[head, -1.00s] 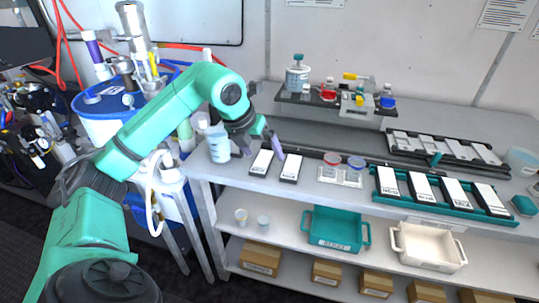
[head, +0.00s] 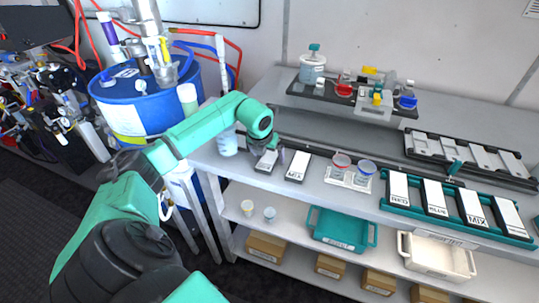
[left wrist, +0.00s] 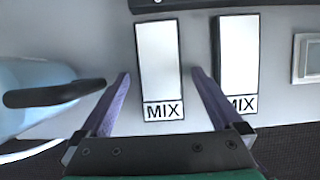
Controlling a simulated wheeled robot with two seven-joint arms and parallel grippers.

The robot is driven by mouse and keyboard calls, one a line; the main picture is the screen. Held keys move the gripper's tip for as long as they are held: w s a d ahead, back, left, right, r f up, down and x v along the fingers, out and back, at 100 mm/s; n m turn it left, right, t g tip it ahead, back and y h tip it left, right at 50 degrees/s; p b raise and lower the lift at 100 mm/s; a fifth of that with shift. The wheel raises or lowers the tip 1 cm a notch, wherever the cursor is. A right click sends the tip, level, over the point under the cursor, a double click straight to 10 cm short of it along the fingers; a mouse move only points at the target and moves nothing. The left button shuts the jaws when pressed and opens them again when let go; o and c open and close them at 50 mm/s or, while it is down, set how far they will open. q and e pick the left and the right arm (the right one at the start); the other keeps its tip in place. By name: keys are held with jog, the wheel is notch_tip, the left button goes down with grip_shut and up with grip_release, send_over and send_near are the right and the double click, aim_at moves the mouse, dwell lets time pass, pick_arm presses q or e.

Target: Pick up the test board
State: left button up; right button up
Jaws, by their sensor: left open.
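Two white test boards with black edges and "MIX" labels lie side by side on the bench: the left board (head: 265,163) and the right board (head: 298,167). My left gripper (head: 266,148) is over the far end of the left board and partly hides it. In the left wrist view my left gripper (left wrist: 160,78) is open, its purple fingers on either side of the left board (left wrist: 159,55), with gaps on both sides. The right board (left wrist: 237,60) lies just outside the right finger. My right gripper is not in view.
A light-blue jug (left wrist: 35,95) stands close left of the gripper. A green rack (head: 455,215) holds several labelled boards. A blue drum (head: 145,105) stands at the left.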

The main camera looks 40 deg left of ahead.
pick_arm(q)
jog(key=c, duration=1.4)
